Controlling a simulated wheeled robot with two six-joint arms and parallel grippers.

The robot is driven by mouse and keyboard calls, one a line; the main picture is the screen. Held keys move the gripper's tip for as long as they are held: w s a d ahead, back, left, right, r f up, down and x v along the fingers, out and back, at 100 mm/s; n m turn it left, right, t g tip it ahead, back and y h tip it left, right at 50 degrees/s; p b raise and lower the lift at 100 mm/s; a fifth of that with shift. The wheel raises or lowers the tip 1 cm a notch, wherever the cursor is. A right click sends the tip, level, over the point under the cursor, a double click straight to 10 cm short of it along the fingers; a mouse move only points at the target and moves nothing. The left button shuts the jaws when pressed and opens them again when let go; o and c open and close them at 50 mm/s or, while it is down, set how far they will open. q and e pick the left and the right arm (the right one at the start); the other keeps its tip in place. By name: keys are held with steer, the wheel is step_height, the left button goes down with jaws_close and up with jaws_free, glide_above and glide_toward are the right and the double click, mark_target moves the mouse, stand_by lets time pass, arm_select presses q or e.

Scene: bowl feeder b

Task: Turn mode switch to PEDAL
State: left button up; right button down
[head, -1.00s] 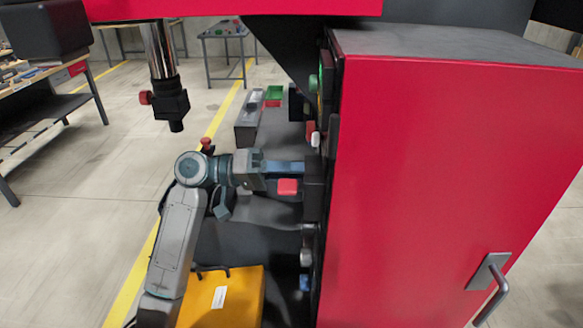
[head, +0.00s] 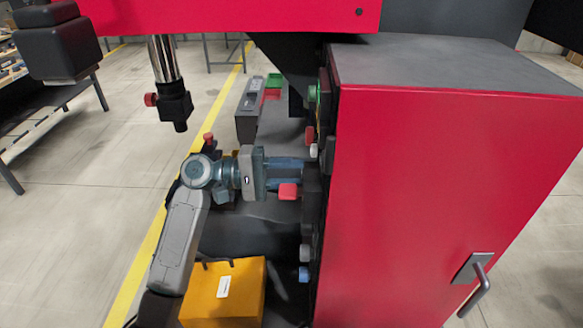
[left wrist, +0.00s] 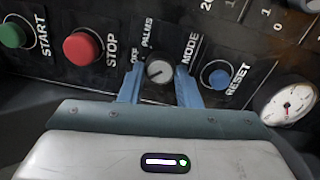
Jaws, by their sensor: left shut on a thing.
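The mode switch (left wrist: 159,72) is a small round grey knob on the dark control panel, under the MODE label in the left wrist view. OFF and PALMS are readable at its left; I cannot read PEDAL, and the knob's exact setting is unclear. My left gripper (left wrist: 160,80) is shut on the switch, with one blue finger on each side of it. In the head view my left gripper (head: 303,172) reaches right to the panel on the red cabinet's left side, where the knob is hidden. My right gripper is not in view.
A red STOP button (left wrist: 82,48) and green START button (left wrist: 13,34) sit left of the switch. A blue RESET button (left wrist: 219,79) and a gauge (left wrist: 291,102) sit right. A red cabinet (head: 440,200) fills the right; a yellow box (head: 225,292) stands below my arm.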

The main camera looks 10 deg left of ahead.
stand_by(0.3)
arm_select(q)
steer(key=o, duration=1)
steer(key=shift+w, duration=0.1)
steer(key=shift+s+a+f+b, duration=0.1)
steer(key=shift+s+a+b, duration=0.25)
steer(key=shift+a+b, duration=1)
steer(key=shift+s+a+f+b, duration=0.1)
steer(key=shift+s+a+b, duration=0.4)
steer(key=shift+a, duration=1.65)
steer(key=shift+s+a+b, duration=0.25)
steer(key=shift+a+b, duration=0.75)
steer(key=shift+a, duration=0.75)
